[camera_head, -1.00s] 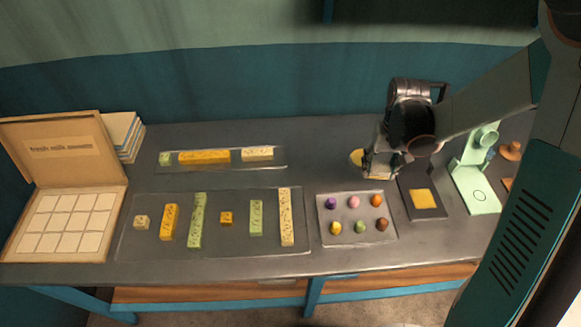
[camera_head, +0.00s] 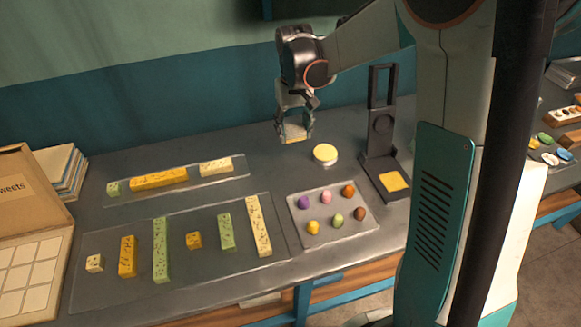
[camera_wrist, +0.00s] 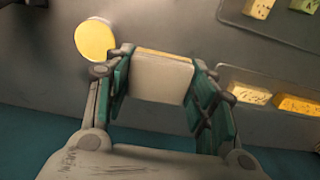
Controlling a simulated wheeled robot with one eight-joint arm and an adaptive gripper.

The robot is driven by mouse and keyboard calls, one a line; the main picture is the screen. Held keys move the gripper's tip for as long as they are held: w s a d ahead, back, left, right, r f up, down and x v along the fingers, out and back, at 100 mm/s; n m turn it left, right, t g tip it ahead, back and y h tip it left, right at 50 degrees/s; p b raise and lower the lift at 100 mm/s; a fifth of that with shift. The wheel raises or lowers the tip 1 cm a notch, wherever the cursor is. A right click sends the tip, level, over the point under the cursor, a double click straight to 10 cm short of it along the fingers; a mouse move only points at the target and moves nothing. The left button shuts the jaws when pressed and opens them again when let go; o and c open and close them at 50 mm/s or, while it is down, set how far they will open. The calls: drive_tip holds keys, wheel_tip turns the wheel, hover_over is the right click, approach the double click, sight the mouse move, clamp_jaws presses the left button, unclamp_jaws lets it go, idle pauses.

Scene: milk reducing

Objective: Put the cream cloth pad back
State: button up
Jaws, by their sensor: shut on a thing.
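The cream cloth pad (camera_wrist: 162,80) is between the fingers of my gripper (camera_wrist: 160,85) in the wrist view. It is a squarish cream block with a thin yellow edge. In the head view the pad (camera_head: 295,137) hangs under my gripper (camera_head: 294,125), which is shut on it. My gripper is left of a round cream-and-yellow tin (camera_head: 325,155), over the back part of the table and apart from the tin. The tin (camera_wrist: 95,40) also shows in the wrist view, beside the left finger. The pad's underside is hidden.
A black stand (camera_head: 381,125) with a yellow square on its base is to the right. A tray (camera_head: 366,220) of coloured sweets lies in front. Trays of yellow and green bars (camera_head: 279,225) (camera_head: 235,172) and an open box (camera_head: 68,240) lie to the left.

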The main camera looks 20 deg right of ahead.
wheel_tip(320, 180, up, 5)
hover_over(292, 167)
drive_tip(key=shift+w+r, duration=0.1)
drive_tip(key=shift+r, duration=0.05)
wheel_tip(292, 167, down, 20)
drive_tip(key=b, duration=0.6)
drive_tip(key=shift+r, duration=0.2)
drive_tip(key=shift+f, duration=0.15)
drive_tip(key=o, duration=1.1)
